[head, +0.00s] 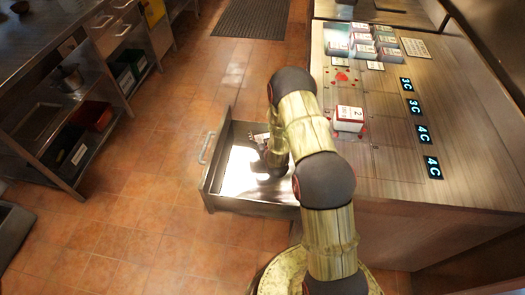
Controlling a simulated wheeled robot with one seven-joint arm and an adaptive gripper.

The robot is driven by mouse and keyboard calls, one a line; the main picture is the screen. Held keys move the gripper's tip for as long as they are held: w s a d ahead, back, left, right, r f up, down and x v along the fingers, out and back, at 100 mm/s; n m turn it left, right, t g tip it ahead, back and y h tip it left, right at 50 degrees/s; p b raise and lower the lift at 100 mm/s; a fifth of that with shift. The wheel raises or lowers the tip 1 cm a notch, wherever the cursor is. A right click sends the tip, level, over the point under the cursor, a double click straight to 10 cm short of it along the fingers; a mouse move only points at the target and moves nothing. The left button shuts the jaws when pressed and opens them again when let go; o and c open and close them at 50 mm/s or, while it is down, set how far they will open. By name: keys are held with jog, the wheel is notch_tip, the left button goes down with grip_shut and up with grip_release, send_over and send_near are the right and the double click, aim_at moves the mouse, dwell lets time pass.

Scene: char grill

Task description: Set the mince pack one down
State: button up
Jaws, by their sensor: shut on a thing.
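My arm reaches over an open metal drawer (222,203) at the left side of the wooden counter. My gripper (262,146) is low inside the drawer, mostly hidden by my own arm. It is shut on a small pale pack (259,137), taken to be mince pack one; only a sliver shows and its label cannot be read. I cannot tell whether the pack touches the drawer floor. Another white and red pack (348,118), marked 2, stands on the counter to the right of my arm.
Several packs (361,42) stand grouped at the counter's far end. Dark tags (423,134) reading 3C and 4C lie along the counter (400,181). Red spots (342,76) mark its surface. A steel shelf unit (62,93) stands left, across a clear tiled floor (150,180).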

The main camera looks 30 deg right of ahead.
jog(key=shift+f+b, duration=1.35)
jog(key=shift+f, duration=2.55)
jog(key=shift+f, duration=0.15)
jog(key=o, duration=1.4)
